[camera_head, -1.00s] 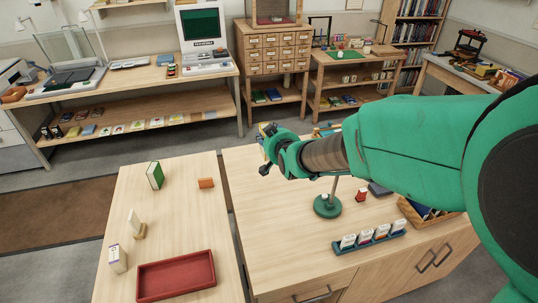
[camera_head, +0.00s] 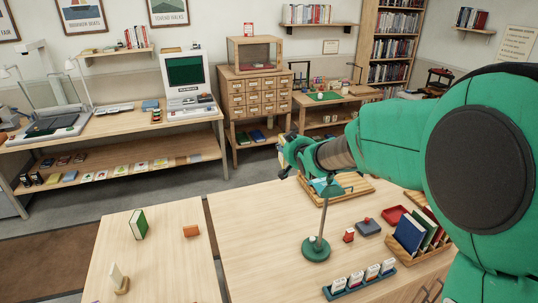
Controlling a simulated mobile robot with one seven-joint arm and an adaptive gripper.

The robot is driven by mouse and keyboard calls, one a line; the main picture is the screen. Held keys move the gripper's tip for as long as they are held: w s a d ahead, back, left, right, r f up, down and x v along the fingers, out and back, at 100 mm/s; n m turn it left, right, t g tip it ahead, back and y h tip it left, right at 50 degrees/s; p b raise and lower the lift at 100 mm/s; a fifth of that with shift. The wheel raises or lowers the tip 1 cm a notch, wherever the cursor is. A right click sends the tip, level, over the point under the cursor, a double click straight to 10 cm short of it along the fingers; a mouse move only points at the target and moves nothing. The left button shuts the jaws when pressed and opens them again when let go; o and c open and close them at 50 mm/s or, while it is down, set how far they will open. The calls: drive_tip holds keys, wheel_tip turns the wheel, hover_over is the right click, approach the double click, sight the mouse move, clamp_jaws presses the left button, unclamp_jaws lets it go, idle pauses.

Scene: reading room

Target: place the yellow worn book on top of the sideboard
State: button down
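I cannot make out a yellow worn book for certain in this view. A wooden cabinet with drawers and door handles, which may be the sideboard (camera_head: 262,222), fills the right foreground. My gripper (camera_head: 284,157) is at the end of my green arm, above the far left part of this cabinet's top. It is small and seen from behind, and its fingers are partly hidden. I cannot tell whether it is open or holds anything.
A green lamp (camera_head: 316,248), a card rack (camera_head: 358,283) and a book rack (camera_head: 408,254) stand on the cabinet. The cabinet's left part is clear.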

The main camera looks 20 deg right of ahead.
drive_tip(key=d+f+m+g+h+p, duration=0.1)
drive_tip(key=d+f+m+h+p, duration=0.15)
drive_tip(key=d, duration=3.45)
wheel_tip(320, 180, down, 25)
drive_tip(key=shift+s+d+f, duration=0.2)
drive_tip(key=shift+s, duration=0.2)
drive_tip(key=shift+f+m+h, duration=0.15)
drive_tip(key=shift+m+h, duration=0.1)
drive_tip(key=shift+f+b, duration=1.35)
drive_tip(key=shift+f, duration=1.9)
drive_tip(key=shift+f+b, duration=0.45)
drive_tip(key=shift+f, duration=0.2)
drive_tip(key=c, duration=1)
unclamp_jaws()
drive_tip(key=shift+f, duration=0.1)
